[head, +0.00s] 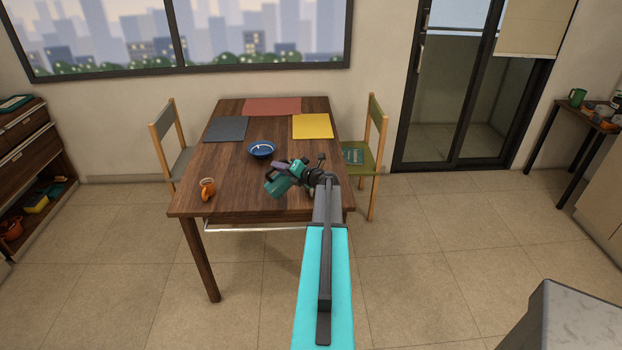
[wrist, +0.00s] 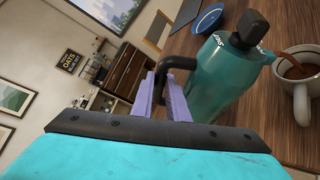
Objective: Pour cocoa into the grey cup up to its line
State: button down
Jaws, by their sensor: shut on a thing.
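My gripper (wrist: 172,95) is shut on the black handle of a teal flask (wrist: 222,85) with a black lid. The flask also shows in the head view (head: 279,183), tilted above the table. The grey cup (wrist: 301,98), pale in the wrist view, stands beside the flask at the right edge, partly cut off. Brown cocoa shows inside it. A brown streak by the flask's mouth runs down into the cup and looks like a pouring stream. I cannot make out the cup's line. I cannot make out the cup in the head view.
An orange mug (head: 208,189) stands at the table's front left. A blue bowl (head: 261,150) sits behind the flask. Grey (head: 226,129), red (head: 272,106) and yellow (head: 313,126) mats lie on the wooden table (head: 236,195). Chairs stand on both sides.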

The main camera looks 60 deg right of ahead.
jog(key=shift+s+d+r+p, duration=0.1)
jog(key=shift+d+r+p, duration=0.1)
jog(key=shift+r+p, duration=0.3)
dwell(0.5)
jog(key=shift+w+a+f+n+b, duration=0.2)
jog(key=shift+a+f+n+b, duration=0.15)
jog(key=shift+f+b, duration=0.7)
jog(key=shift+w+a+r+n+g, duration=0.2)
jog(key=shift+a+r+n+g, duration=0.1)
jog(key=shift+a+r+n, duration=0.15)
jog(key=shift+h, duration=0.4)
jog(key=shift+f, duration=0.15)
